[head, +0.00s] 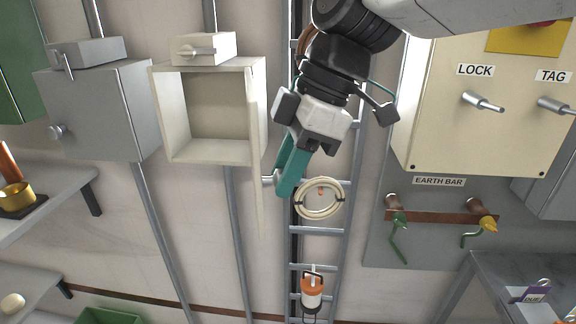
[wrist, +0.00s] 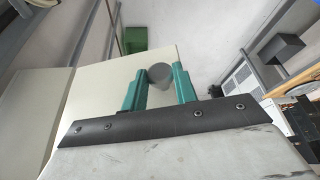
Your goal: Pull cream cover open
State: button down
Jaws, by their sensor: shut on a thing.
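The cream box (head: 210,156) hangs on the wall at left of centre. Its front is open and its inside looks empty. Its cream cover (head: 257,150) stands swung out at the box's right side, nearly edge-on in the head view. In the wrist view the cover is a broad pale panel (wrist: 95,95). The cover's round grey knob (wrist: 160,74) sits between my teal fingers. My gripper (head: 280,182) is shut on this knob, to the right of the cover; the knob also shows in the head view (head: 267,180).
A grey box (head: 100,115) hangs to the left. A cable ladder (head: 320,232) with a coiled cable (head: 319,198) runs behind my gripper. A cream panel with LOCK and TAG switches (head: 480,120) and an earth bar (head: 440,216) are on the right.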

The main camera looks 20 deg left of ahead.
jog(key=shift+r, duration=0.1)
jog(key=c, duration=1.1)
grip_release()
jog(key=v, duration=0.7)
jog(key=shift+d+r, duration=0.15)
jog(key=shift+r, duration=0.15)
